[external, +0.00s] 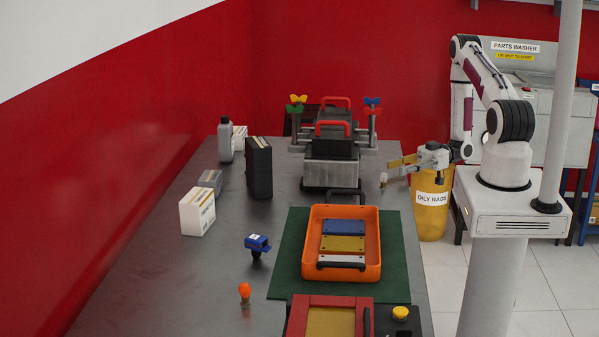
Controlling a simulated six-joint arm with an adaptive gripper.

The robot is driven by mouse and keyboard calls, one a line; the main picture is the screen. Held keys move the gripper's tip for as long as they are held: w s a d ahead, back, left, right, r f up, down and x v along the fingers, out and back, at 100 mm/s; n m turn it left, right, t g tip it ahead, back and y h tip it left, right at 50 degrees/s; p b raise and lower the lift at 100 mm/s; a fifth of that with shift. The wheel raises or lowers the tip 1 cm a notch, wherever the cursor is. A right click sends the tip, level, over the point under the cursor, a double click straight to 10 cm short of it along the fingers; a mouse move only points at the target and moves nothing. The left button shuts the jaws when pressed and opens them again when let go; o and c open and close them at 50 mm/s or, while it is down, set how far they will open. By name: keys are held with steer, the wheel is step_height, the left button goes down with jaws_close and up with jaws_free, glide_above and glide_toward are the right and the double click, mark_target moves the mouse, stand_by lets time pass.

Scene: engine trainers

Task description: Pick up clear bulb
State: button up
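A small pale bulb (383,179), which looks like the clear bulb, stands upright near the table's right edge. My gripper (396,167) reaches in from the right, with its fingers pointing left. One finger looks tan and the other grey, with a gap between them. The fingers are open, and the fingertips are just right of the bulb and slightly higher in the picture. I cannot tell whether they touch it. An orange bulb (245,291) stands on the table at the lower left.
The grey table (150,290) holds an orange tray (312,266) on a green mat (285,285). Left of the gripper is a grey vise-like block (330,174) with a red handle. A yellow oily-rags bin (432,220) stands below my arm. The left front of the table is clear.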

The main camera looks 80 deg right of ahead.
mark_target(379, 174)
steer(key=a, duration=0.2)
steer(key=a+n+y, duration=0.1)
steer(key=shift+s+a+r, duration=0.15)
steer(key=shift+a+r, duration=0.05)
steer(key=shift+a, duration=0.2)
steer(key=shift+a, duration=0.1)
steer(key=shift+x, duration=1.2)
steer(key=shift+x, duration=2.6)
steer(key=shift+r, duration=0.15)
steer(key=c, duration=0.9)
